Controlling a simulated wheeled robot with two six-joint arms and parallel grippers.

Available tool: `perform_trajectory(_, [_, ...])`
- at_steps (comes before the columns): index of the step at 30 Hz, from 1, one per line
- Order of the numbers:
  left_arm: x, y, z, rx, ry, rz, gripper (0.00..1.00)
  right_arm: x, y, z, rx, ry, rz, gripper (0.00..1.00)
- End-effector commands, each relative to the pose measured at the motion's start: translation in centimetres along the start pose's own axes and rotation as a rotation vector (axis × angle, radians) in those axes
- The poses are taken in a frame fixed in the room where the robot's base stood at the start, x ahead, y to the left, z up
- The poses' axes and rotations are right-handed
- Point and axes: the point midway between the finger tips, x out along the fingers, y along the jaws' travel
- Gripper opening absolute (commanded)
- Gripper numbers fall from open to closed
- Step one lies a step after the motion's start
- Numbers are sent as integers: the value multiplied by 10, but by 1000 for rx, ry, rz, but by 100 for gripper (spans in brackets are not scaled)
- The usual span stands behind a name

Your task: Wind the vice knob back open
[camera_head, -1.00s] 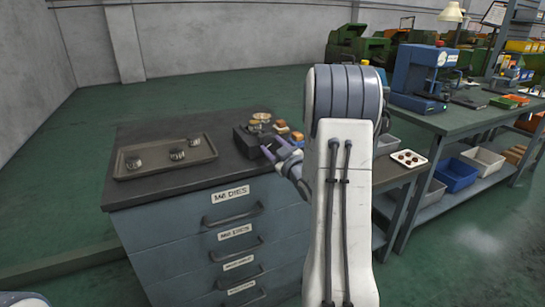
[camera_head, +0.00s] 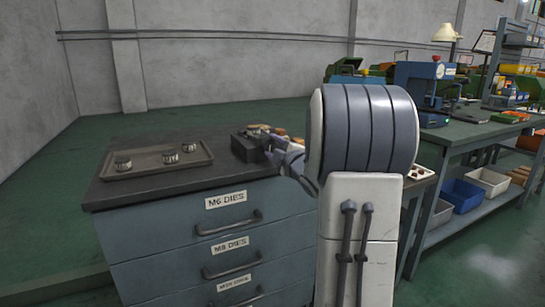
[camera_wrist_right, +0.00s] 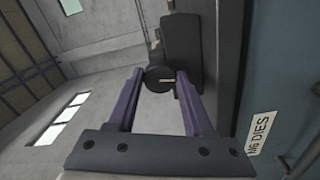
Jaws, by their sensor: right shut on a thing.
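The dark vice (camera_head: 246,144) sits on the dark top of the die cabinet, near its right back part. In the right wrist view, the vice body (camera_wrist_right: 182,50) stands at the top with its round dark knob (camera_wrist_right: 158,80) facing me, a light mark on its face. My right gripper (camera_head: 277,147) reaches the vice from the right. In the wrist view its two purple fingers (camera_wrist_right: 161,76) lie on either side of the knob and are shut on it. My right arm hides part of the vice's right side in the head view. My left gripper is not in view.
A shallow tray (camera_head: 152,174) with three round dies stands on the left of the cabinet top (camera_head: 200,186). Small orange-brown blocks (camera_head: 279,131) lie behind the vice. A workbench (camera_head: 470,133) with a blue machine (camera_head: 417,85) and bins stands to the right.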

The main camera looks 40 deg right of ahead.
Motion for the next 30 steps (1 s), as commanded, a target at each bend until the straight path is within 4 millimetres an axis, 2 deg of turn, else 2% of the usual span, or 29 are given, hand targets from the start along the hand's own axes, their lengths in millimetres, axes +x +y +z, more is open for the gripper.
perform_trajectory(6, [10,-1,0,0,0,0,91,0,-1,-1,-58,3,-1,0])
perform_trajectory(21, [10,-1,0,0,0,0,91,0,0,-1,-71,2,-2,0])
perform_trajectory(22, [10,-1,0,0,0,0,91,0,0,-1,-71,2,-2,62])
perform_trajectory(23, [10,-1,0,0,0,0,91,0,0,-1,-71,2,-2,74])
perform_trajectory(24, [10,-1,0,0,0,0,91,0,0,-1,-71,2,-2,81])
perform_trajectory(30, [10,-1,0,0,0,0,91,0,0,0,-70,1,-1,81])
